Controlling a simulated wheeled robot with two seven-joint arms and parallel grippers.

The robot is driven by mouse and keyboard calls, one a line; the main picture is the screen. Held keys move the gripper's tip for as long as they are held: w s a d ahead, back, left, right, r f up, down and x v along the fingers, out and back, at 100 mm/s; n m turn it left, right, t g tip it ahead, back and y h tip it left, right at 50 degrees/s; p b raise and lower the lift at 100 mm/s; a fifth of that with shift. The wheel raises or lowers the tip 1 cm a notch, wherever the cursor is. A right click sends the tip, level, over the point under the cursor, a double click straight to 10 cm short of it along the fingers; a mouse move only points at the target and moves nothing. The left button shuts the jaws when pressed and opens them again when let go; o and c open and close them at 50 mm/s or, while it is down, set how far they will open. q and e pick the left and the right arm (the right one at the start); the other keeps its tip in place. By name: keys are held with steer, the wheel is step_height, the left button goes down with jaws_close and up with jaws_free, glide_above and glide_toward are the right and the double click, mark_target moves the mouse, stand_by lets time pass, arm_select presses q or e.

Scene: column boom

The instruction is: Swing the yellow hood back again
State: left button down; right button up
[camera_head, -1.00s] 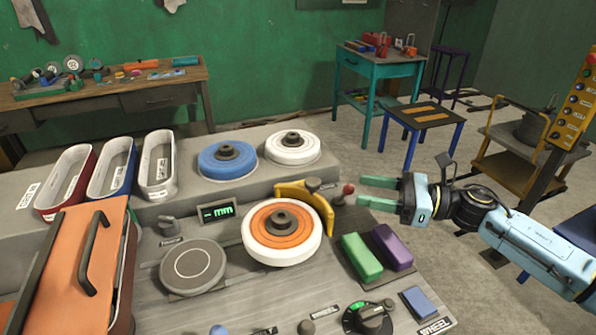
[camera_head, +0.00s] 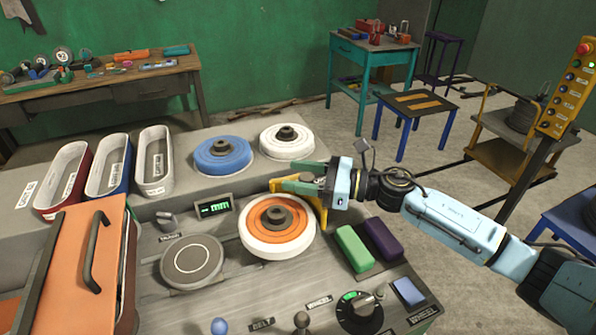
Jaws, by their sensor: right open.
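The yellow hood (camera_head: 321,208) stands curved around the back and right side of the white wheel with an orange face (camera_head: 269,233). My right gripper (camera_head: 293,178) has come in from the right and is open. Its green fingers are over the top of the hood, around its dark knob (camera_head: 307,177). The gripper hides part of the hood, and I cannot tell whether the fingers touch it. My left gripper is not in view.
A blue wheel (camera_head: 223,156) and a white wheel (camera_head: 286,142) lie behind. Green (camera_head: 354,248) and purple (camera_head: 382,238) blocks sit at the right. A grey disc (camera_head: 191,260) and a small display (camera_head: 214,208) are to the left. A control box (camera_head: 565,90) stands far right.

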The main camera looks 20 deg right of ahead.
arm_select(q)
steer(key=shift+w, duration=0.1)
arm_select(e)
steer(key=shift+w+a, duration=0.15)
steer(key=shift+a, duration=0.05)
